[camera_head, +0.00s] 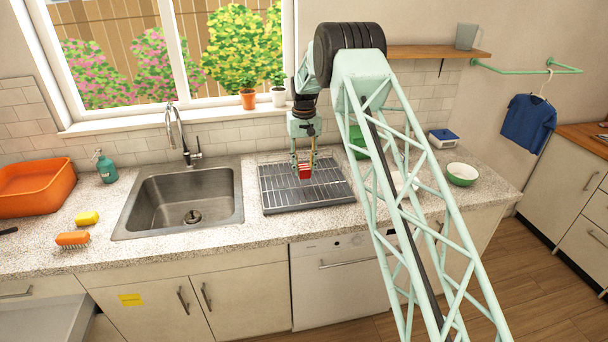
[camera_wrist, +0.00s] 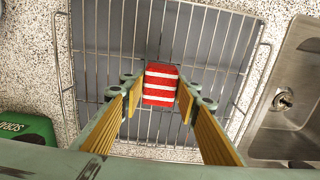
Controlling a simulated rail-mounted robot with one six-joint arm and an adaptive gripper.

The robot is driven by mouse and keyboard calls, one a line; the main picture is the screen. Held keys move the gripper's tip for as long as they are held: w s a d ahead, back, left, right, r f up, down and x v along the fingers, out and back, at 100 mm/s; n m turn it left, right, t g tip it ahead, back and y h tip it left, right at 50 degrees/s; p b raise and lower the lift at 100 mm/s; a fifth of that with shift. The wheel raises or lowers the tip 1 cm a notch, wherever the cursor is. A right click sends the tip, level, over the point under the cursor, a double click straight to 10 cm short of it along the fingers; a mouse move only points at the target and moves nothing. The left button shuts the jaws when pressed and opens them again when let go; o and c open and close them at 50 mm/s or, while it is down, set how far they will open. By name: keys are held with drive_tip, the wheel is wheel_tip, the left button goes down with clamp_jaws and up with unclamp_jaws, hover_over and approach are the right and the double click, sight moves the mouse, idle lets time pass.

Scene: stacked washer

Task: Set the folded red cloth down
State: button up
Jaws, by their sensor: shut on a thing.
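The folded red cloth (camera_head: 305,172) is a small red block with white stripes. It also shows in the wrist view (camera_wrist: 161,84), between the two finger pads. My gripper (camera_head: 304,168) points down and is shut on the cloth, over the dish rack (camera_head: 280,199). In the wrist view my gripper (camera_wrist: 160,92) has a yellow-padded finger on each side of the cloth. The wire rack (camera_wrist: 110,30) lies below over a dark grey tray. I cannot tell whether the cloth touches the rack wires.
The steel sink (camera_head: 183,197) is left of the rack. A green box (camera_wrist: 25,140) stands beside the rack in the wrist view. A green-and-white bowl (camera_head: 462,174) and a small blue-and-white box (camera_head: 443,138) sit further right. The rack around the cloth is empty.

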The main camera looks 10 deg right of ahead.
sight(304, 174)
drive_tip(key=shift+f, duration=1.5)
drive_tip(key=shift+f, duration=0.15)
drive_tip(key=o, duration=0.8)
drive_tip(key=shift+r, duration=6.15)
drive_tip(key=shift+r, duration=0.1)
